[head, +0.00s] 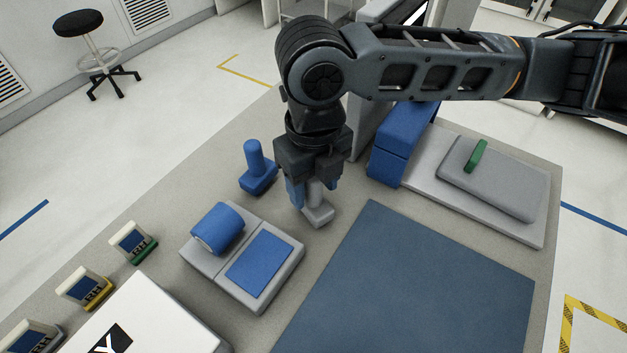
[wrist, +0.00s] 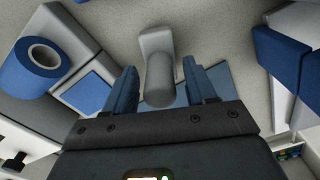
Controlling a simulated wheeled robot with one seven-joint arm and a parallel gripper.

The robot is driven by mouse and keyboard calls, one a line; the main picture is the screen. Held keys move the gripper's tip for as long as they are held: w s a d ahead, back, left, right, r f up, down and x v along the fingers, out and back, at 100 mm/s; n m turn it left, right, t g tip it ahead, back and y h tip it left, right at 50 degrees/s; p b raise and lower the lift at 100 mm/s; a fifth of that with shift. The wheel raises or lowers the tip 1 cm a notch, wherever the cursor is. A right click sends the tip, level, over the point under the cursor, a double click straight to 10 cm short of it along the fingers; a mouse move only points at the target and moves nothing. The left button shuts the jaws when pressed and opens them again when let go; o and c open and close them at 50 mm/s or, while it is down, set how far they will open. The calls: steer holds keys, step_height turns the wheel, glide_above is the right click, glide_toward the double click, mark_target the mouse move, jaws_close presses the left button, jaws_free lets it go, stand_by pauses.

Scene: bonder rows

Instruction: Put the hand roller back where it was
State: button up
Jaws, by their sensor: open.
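A grey tool with an upright handle and a flat foot (head: 319,215) stands on the bench; it also shows in the wrist view (wrist: 157,45). A similar blue handled tool (head: 257,178) stands to its left. I cannot tell for sure which is the hand roller. My gripper (head: 312,188) points down over the grey tool. In the wrist view my gripper (wrist: 161,88) is open, its blue fingers on either side of the grey handle, with gaps visible. The fingers partly hide the handle in the head view.
A grey stand (head: 207,269) holds a blue roll (head: 217,229) and a blue pad (head: 259,259). A blue mat (head: 410,290) lies in front. A blue block (head: 392,150) and a grey plate with a green-handled pad (head: 490,179) are to the right. Small labelled boxes (head: 133,242) stand left.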

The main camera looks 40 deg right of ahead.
steer(key=shift+r, duration=0.1)
step_height(320, 180, up, 12)
steer(key=shift+r, duration=0.1)
stand_by(0.4)
